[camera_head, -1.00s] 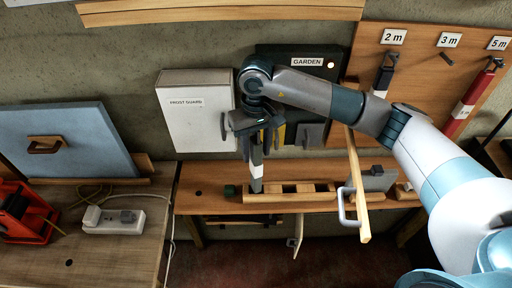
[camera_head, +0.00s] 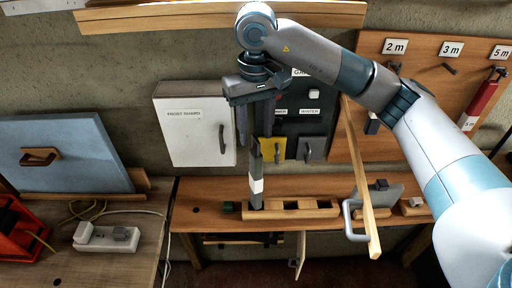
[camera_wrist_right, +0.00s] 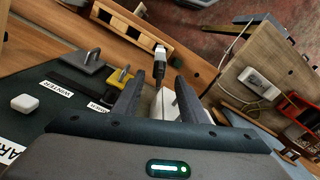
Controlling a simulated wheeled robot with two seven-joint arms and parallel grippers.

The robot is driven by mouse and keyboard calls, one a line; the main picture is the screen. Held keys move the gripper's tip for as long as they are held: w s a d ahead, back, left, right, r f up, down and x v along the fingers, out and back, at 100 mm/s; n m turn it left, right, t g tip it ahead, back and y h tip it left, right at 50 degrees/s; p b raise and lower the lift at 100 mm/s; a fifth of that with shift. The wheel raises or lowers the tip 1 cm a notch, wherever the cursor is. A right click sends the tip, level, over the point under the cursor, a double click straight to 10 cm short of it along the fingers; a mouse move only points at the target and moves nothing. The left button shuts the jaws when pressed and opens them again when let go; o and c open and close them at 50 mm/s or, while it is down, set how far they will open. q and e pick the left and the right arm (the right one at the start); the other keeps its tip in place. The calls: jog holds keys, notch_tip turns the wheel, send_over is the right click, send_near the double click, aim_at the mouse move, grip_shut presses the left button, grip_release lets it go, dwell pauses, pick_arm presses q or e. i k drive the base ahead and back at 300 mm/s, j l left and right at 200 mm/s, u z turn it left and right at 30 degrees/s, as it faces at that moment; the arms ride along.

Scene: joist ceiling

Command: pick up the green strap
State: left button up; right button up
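A long dark strap (camera_head: 257,170), grey to dark green, with a white band, stands upright in a slot of the wooden rack (camera_head: 318,209) on the shelf. I cannot be sure of its green. My right gripper (camera_head: 255,138) is above it, pointing down, with its fingers apart. In the right wrist view the gripper (camera_wrist_right: 158,80) is open, and the strap's dark top (camera_wrist_right: 159,70) shows beyond and between the fingertips, with no clear contact. A small dark green block (camera_head: 229,207) lies left of the rack. My left gripper is out of view.
Behind stand a white box (camera_head: 190,130) and a dark panel (camera_head: 312,118) with yellow and grey tags. A wooden bar (camera_head: 357,175) slants up right of the rack. A red strap (camera_head: 482,102) hangs on the pegboard (camera_head: 432,80); the 3 m peg is bare.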

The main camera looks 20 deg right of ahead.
aim_at(256, 180)
jog(key=k, duration=1.5)
